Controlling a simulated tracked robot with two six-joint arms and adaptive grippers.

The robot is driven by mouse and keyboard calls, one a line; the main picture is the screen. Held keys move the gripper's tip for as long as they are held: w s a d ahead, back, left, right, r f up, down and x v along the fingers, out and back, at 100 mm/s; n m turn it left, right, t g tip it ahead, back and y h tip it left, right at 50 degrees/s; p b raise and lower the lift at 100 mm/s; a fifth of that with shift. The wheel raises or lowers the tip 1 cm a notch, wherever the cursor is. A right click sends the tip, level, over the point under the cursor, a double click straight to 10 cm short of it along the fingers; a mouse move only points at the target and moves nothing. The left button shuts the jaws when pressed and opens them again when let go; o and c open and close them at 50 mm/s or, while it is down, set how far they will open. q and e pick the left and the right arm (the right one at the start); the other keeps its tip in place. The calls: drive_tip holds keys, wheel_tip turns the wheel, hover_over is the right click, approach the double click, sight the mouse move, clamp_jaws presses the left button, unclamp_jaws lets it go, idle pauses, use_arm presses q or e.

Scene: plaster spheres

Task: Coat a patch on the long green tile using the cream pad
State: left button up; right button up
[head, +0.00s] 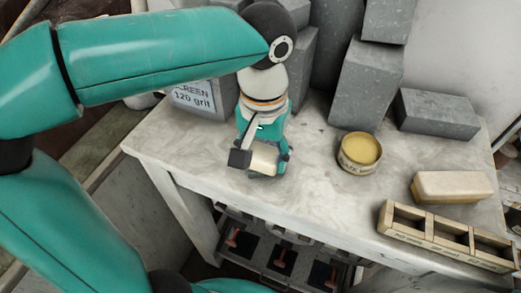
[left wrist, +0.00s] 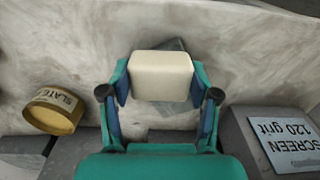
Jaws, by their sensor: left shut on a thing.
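My left gripper (head: 262,160) is shut on the cream pad (head: 264,158), a pale block held just above or against the tabletop; I cannot tell if it touches. In the left wrist view the cream pad (left wrist: 161,76) sits between the two fingers of my left gripper (left wrist: 160,88). A grey-green flat piece, apparently the tile (left wrist: 174,45), shows behind the pad, mostly hidden by it. Whether its surface has a coated patch cannot be told. My right gripper is not in view.
A round tin of yellow stuff (head: 361,148) stands right of the gripper. A cream-topped block (head: 452,186) and a wooden compartment box (head: 446,238) lie at the right. Grey blocks (head: 366,85) and a "SCREEN 120 grit" sign (head: 193,96) stand behind. The marble table (head: 315,185) is bare between.

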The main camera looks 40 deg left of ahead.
use_arm(q)
drive_tip(key=shift+w+d+f, duration=0.1)
drive_tip(key=shift+d, duration=0.2)
drive_tip(key=shift+s+a, duration=0.25)
drive_tip(key=shift+a, duration=0.65)
drive_tip(key=shift+s+a, duration=0.25)
drive_tip(key=shift+a, duration=0.65)
drive_tip(key=shift+d, duration=0.15)
drive_tip(key=shift+w+d, duration=0.25)
drive_tip(key=shift+d, duration=0.4)
drive_tip(key=shift+w+d+p, duration=0.2)
drive_tip(key=shift+d+p, duration=0.15)
drive_tip(key=shift+d, duration=0.65)
drive_tip(key=shift+s+a, duration=0.25)
drive_tip(key=shift+a, duration=0.65)
drive_tip(key=shift+s+a, duration=0.2)
drive_tip(key=shift+a, duration=0.7)
